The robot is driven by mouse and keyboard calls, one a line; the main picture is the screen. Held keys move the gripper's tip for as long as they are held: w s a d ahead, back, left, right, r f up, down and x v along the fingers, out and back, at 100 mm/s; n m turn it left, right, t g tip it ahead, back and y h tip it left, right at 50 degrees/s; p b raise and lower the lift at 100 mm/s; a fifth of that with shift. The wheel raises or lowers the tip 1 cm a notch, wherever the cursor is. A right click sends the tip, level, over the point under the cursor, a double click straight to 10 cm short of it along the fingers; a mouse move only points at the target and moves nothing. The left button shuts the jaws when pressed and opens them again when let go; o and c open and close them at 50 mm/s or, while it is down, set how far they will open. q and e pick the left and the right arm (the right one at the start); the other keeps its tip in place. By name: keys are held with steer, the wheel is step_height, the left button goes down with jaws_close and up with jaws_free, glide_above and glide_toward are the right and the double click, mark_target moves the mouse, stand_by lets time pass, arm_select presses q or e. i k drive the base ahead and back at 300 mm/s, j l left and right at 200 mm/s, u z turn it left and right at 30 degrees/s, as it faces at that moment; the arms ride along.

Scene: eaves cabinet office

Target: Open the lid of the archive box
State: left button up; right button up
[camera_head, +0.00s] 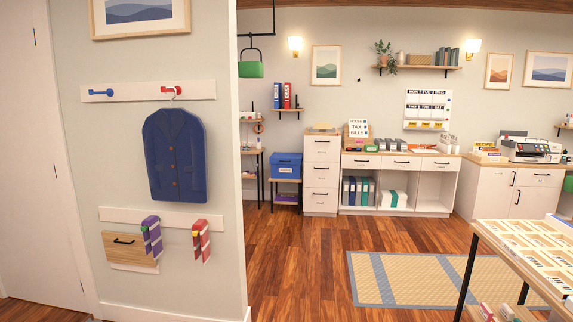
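A blue box (286,166) with a pale label on its front looks like the archive box. It stands on a small dark-legged shelf unit at the back, left of the white drawer unit. Its top looks covered by a blue lid, but it is too small to see the lid's edge clearly. Neither of my grippers is in view.
A wall with a blue jacket (175,155) on a hanger stands at the near left and ends left of the box. The white drawer unit (321,175) adjoins the box's stand. A table with cards (530,254) is at the near right. Wooden floor (290,255) lies open between.

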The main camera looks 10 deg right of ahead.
mark_target(276, 159)
steer(key=i+l+z, duration=0.2)
steer(key=i, duration=0.2)
steer(key=i+z, duration=0.2)
steer(key=i, duration=0.2)
steer(key=i+l+z, duration=0.15)
steer(key=i, duration=1.45)
steer(key=i+j+z, duration=0.15)
steer(key=i, duration=1.45)
steer(key=i+u, duration=0.2)
steer(key=i, duration=0.35)
steer(key=i+u, duration=0.15)
steer(key=i, duration=0.35)
steer(key=i+l+u, duration=0.2)
steer(key=i, duration=0.35)
steer(key=i+j+u, duration=0.15)
steer(key=i+u, duration=0.2)
steer(key=i, duration=0.55)
steer(key=i+u, duration=0.35)
steer(key=i, duration=0.5)
steer(key=l, duration=0.1)
